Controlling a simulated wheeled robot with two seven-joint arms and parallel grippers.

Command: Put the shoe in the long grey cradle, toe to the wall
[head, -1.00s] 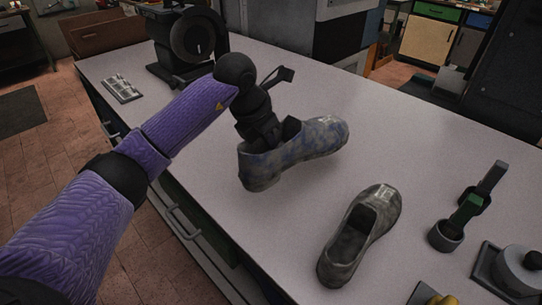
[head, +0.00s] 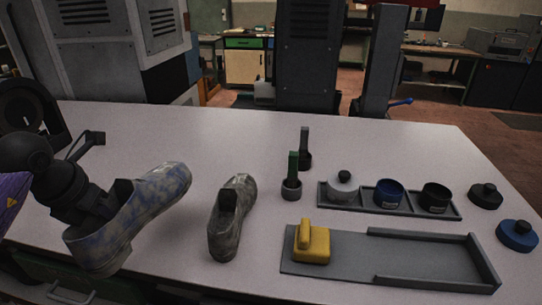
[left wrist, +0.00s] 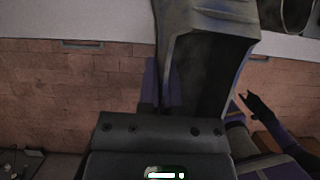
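The blue-and-grey mottled shoe (head: 150,200) is at the left of the head view, toe pointing up and right. My left gripper (head: 98,212) reaches into its opening near the heel and is shut on it. The shoe looks tilted, toe higher; its clearance above the table is hard to tell. In the left wrist view the shoe (left wrist: 210,25) fills the upper middle, and the fingertips are hidden. The long grey cradle (head: 345,277) lies at the front right, with low walls along its right part and right end. My right gripper is not in view.
A second, darker grey shoe (head: 232,220) stands mid-table. A yellow block with a handle (head: 313,245) sits on the cradle's left part. Behind are green-handled (head: 292,185) and grey-handled (head: 305,150) tools and a tray (head: 328,200) of round pots. The back of the table is clear.

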